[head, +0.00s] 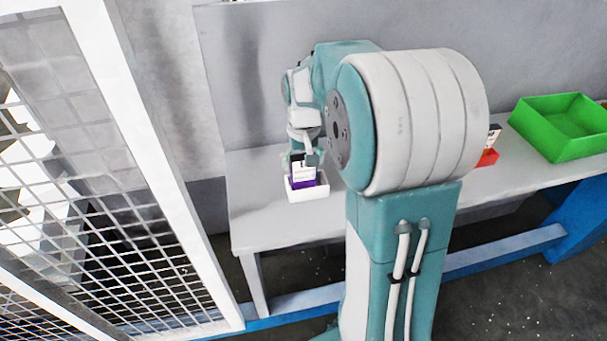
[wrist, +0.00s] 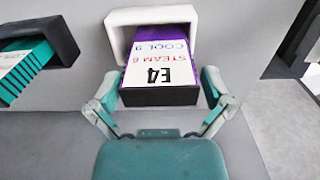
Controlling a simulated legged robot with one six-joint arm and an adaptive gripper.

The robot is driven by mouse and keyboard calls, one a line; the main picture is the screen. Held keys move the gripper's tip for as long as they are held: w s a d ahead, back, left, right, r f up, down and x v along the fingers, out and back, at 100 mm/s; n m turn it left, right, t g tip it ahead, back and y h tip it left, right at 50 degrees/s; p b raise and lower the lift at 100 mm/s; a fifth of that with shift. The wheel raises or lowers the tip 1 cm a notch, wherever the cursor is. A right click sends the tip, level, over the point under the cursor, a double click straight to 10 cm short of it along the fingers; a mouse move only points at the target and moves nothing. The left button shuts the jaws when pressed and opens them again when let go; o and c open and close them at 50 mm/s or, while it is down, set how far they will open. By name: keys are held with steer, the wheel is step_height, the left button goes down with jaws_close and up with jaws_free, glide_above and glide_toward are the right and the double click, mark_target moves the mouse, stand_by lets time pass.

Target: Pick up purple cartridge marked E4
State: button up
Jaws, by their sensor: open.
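The purple cartridge (wrist: 181,41) stands in a white holder (wrist: 118,18) in the wrist view. Its white label reads E4, with STEAM 6 and COOL 9, upside down. In the head view the purple cartridge (head: 304,182) sits in its white holder (head: 318,193) near the left end of the grey table. My gripper (wrist: 158,90) is open, with one finger on each side of the cartridge's black end. I cannot tell whether the fingers touch it. In the head view my gripper (head: 303,155) is directly above the cartridge and partly hidden by my arm.
A teal cartridge (wrist: 24,66) in a black holder (wrist: 60,30) lies to the left in the wrist view. On the table (head: 262,222) a red holder (head: 488,158) and a green bin (head: 560,140) stand to the right. A mesh fence (head: 130,250) is at the left.

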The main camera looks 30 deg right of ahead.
steer(key=shift+d+f, duration=0.2)
steer(key=shift+f, duration=0.15)
steer(key=shift+d, duration=0.55)
steer(key=c, duration=0.9)
steer(key=shift+a, duration=0.45)
